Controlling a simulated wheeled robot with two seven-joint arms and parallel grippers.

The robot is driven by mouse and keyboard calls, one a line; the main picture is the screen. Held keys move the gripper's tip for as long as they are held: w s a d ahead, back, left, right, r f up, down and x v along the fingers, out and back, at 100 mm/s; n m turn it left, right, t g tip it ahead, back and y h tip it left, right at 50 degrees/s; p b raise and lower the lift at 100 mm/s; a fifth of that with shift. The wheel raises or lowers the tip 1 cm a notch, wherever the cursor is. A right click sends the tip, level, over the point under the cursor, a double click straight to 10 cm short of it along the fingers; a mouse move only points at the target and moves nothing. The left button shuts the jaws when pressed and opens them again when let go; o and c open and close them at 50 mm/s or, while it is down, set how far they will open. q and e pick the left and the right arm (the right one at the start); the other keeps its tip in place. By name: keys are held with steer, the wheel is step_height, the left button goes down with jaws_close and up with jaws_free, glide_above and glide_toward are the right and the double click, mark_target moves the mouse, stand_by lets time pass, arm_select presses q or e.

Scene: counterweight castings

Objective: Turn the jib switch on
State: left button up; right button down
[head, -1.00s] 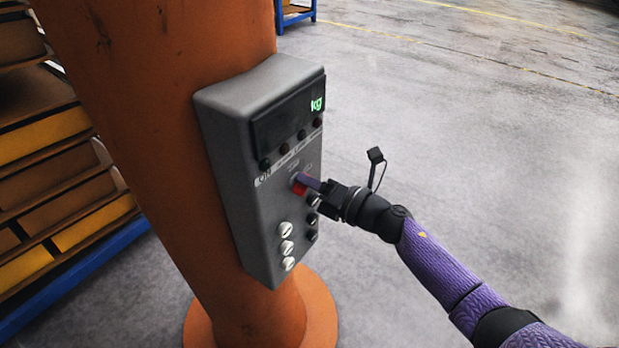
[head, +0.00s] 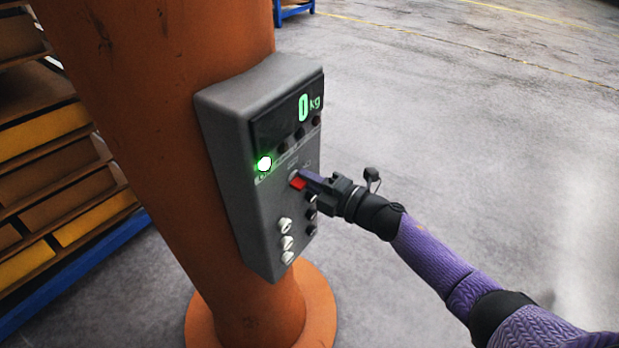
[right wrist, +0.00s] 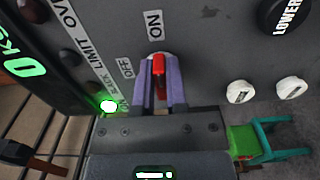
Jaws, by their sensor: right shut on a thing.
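The jib switch is a red lever (head: 298,183) on the grey control box (head: 231,165). In the right wrist view the red lever (right wrist: 160,78) sits between my purple fingertips, pointing towards the ON label (right wrist: 153,23) and away from the OFF label (right wrist: 126,67). My right gripper (head: 305,178) is shut on this lever; its fingers hide part of it. The green lamp (head: 264,163) on the box is lit, and the display (head: 303,108) reads 0 kg. My left gripper is not in view.
The box is fixed to an orange column (head: 150,120) with a round base. White buttons (head: 286,242) and dark buttons (head: 311,214) lie below the switch. A shelf rack with yellow-fronted bins (head: 95,215) stands at the left. The floor at the right is clear.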

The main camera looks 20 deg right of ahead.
stand_by(0.5)
steer(key=c, duration=0.7)
jaws_free()
steer(key=shift+o, duration=0.2)
steer(key=v, duration=1)
steer(key=shift+b, duration=0.35)
